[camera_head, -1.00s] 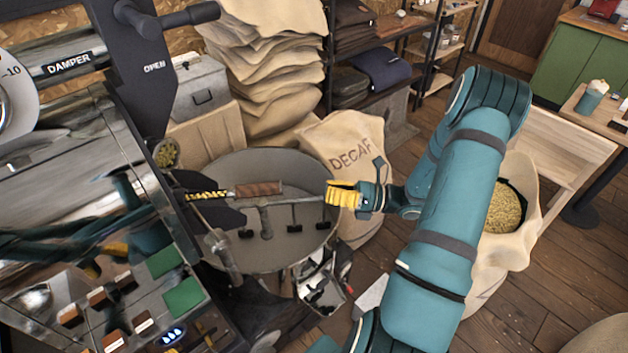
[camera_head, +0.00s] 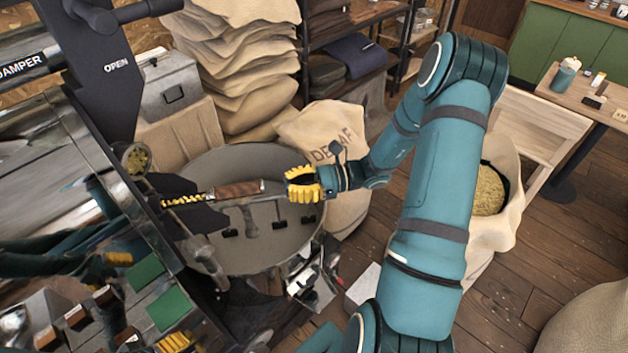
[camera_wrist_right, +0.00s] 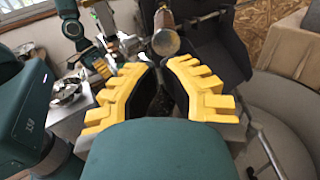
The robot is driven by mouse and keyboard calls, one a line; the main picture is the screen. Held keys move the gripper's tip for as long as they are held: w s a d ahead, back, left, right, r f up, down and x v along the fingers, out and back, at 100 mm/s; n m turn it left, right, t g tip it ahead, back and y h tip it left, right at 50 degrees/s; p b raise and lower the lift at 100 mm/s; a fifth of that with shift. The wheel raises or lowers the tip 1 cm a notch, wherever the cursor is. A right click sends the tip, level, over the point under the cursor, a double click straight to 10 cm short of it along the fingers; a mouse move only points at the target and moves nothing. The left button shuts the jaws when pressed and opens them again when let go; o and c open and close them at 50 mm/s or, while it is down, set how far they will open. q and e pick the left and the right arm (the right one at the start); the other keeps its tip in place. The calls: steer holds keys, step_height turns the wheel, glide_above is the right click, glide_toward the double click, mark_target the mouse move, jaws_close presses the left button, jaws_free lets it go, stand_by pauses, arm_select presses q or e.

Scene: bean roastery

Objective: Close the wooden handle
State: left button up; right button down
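The wooden handle (camera_head: 238,189) is a brown cylinder on a bar at the roaster's front, above the round grey cooling tray (camera_head: 190,165). My right gripper (camera_head: 290,184), with yellow fingers, is just right of the handle's free end, apart from it. In the right wrist view the yellow fingers (camera_wrist_right: 162,66) are spread, with an empty dark gap between them. A round brownish end, which looks like the handle's, shows just beyond the fingertips.
The DECAF sack (camera_head: 345,205) stands behind my right gripper. An open sack of beans (camera_head: 490,190) is right of my arm. Stacked sacks (camera_head: 235,60) stand behind.

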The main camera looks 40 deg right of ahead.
mark_target(217, 200)
steer(key=shift+x, duration=2.15)
steer(key=shift+w, duration=0.1)
steer(key=x, duration=1)
steer(key=shift+a, duration=0.15)
steer(key=shift+w+a, duration=0.25)
steer(key=shift+a, duration=0.05)
steer(key=shift+r, duration=0.1)
